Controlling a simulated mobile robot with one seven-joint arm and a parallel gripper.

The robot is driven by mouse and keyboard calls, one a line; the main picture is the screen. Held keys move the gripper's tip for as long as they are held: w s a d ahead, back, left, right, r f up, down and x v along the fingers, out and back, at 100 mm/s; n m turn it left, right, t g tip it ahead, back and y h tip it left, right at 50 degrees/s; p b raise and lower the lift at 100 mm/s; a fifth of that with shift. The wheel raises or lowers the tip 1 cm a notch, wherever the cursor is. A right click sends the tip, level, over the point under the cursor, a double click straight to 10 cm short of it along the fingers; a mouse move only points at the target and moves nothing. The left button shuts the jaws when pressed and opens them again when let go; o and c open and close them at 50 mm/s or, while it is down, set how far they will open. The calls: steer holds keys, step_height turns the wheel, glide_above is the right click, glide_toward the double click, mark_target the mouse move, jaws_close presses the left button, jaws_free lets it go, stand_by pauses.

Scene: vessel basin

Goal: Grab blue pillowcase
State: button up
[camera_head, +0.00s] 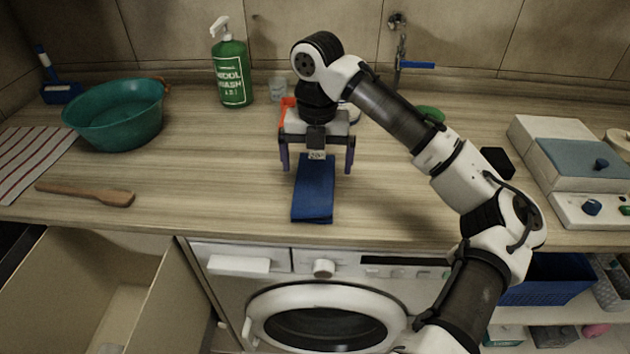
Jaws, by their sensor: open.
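The blue pillowcase (315,192) lies folded on the wooden counter (225,185), near its front edge and above the washing machine. My gripper (317,170) is open, pointing down, with one finger on each side of the far part of the pillowcase. The fingers look wider apart than the cloth. I cannot tell how high the fingertips are above the counter. The gripper body hides the area just behind the pillowcase.
A green basin (115,115), a wooden paddle (85,194) and a striped cloth (30,158) are on the left. A green wool wash bottle (231,68) and a glass (277,89) stand behind. A scale-like appliance (580,165) is right.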

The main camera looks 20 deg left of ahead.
mark_target(315, 176)
steer(key=shift+a+f+p, duration=0.2)
steer(key=shift+f+p, duration=0.35)
steer(key=shift+f, duration=1.7)
steer(key=c, duration=1.2)
